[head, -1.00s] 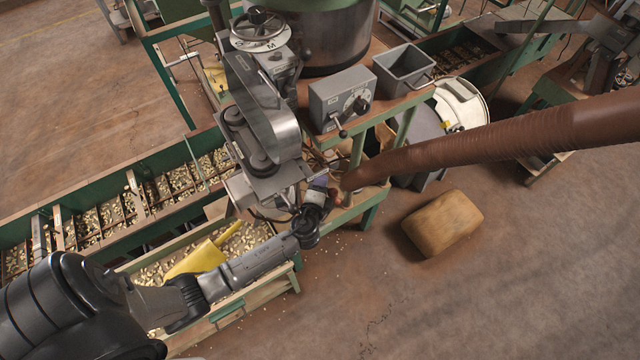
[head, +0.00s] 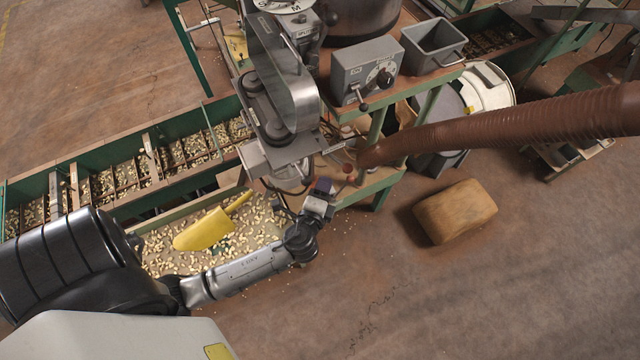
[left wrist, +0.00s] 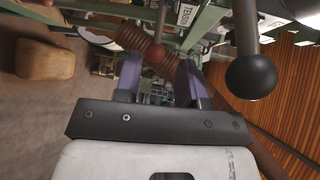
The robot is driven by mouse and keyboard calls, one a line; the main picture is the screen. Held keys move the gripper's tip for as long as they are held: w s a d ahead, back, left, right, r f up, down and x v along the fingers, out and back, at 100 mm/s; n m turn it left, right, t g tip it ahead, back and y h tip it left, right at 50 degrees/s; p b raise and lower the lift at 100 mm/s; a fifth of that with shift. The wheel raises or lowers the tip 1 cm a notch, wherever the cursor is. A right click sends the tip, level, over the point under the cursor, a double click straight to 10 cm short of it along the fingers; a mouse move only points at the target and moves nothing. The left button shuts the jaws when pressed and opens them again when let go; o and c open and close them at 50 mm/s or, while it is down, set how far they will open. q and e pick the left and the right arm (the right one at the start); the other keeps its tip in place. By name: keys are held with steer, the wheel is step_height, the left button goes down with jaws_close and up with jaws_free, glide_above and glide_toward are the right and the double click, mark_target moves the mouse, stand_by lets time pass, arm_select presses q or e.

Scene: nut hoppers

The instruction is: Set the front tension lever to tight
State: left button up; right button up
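My left gripper (head: 322,188) is at the front edge of the machine's wooden shelf. In the left wrist view its two purple fingers (left wrist: 160,78) stand apart with nothing gripped between them. A lever with a red ball knob (head: 348,168) is just beyond the fingertips. In the left wrist view the red knob (left wrist: 155,53) appears between the fingers, ahead of them; contact is not visible. A white label reading "TENSION", partly cut off (left wrist: 185,12), is on a green beam beside it. The lever's setting cannot be read. My right gripper is not in view.
A rod with a black ball knob (left wrist: 250,77) is close at the right of the left wrist view. A grey control box (head: 366,76) stands above the shelf. A brown hose (head: 500,122) crosses at right. A yellow scoop (head: 205,230) lies on nuts in a tray. A tan sack (head: 455,211) lies on the floor.

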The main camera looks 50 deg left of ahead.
arm_select(q)
steer(key=shift+v, duration=1.4)
steer(key=shift+a, duration=0.1)
